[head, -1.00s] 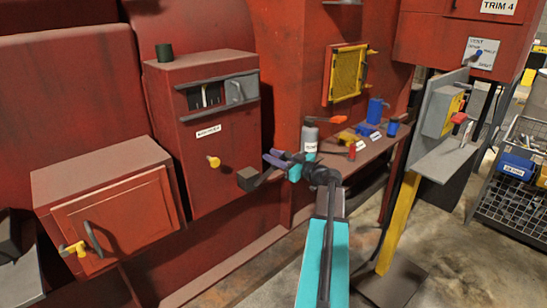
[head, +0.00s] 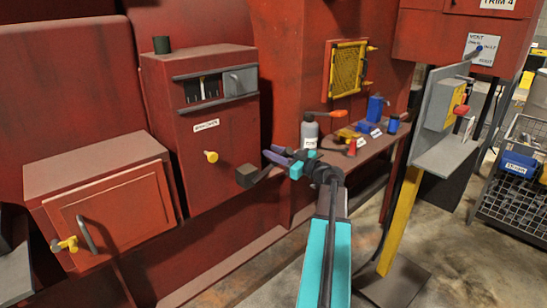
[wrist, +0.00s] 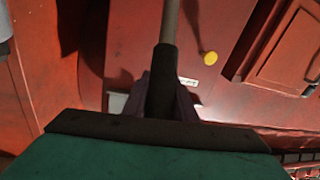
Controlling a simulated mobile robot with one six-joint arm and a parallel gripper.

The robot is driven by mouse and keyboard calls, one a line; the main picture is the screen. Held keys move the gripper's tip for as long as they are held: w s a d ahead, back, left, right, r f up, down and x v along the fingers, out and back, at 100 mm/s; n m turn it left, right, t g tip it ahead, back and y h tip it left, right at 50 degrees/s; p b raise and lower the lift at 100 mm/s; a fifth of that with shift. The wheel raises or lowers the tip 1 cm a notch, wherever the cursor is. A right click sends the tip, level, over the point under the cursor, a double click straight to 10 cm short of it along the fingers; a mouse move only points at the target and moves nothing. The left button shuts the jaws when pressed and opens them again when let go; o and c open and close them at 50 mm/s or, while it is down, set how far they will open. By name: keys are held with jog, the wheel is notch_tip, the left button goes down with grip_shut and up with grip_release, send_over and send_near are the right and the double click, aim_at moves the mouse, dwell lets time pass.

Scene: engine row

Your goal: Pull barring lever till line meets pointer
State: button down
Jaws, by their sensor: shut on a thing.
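The barring lever (wrist: 171,22) shows in the wrist view as a grey rod with a black grip. My gripper (wrist: 160,100) has its purple fingers on both sides of the black grip and is shut on it. In the head view my gripper (head: 273,158) is in front of the red housing, beside a dark block with a short dark bar (head: 246,176); the rod is hard to make out there. The window (head: 204,88) high on the housing shows a white strip with dark marks. Line and pointer are too small to tell apart.
A yellow knob (head: 211,156) is left of my gripper. A grey bottle (head: 309,131) and several small tools stand on the shelf (head: 372,148) to the right. A grey panel on a yellow post (head: 398,225) stands right of my arm. Open floor lies below.

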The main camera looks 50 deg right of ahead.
dwell(0.3)
jog(key=c, duration=1.5)
grip_release()
jog(key=shift+o, duration=0.2)
jog(key=shift+s, duration=0.2)
jog(key=s+d+b, duration=0.1)
jog(key=s+b, duration=0.1)
jog(key=s, duration=1.1)
jog(key=shift+s+f, duration=0.25)
jog(key=shift+f, duration=0.05)
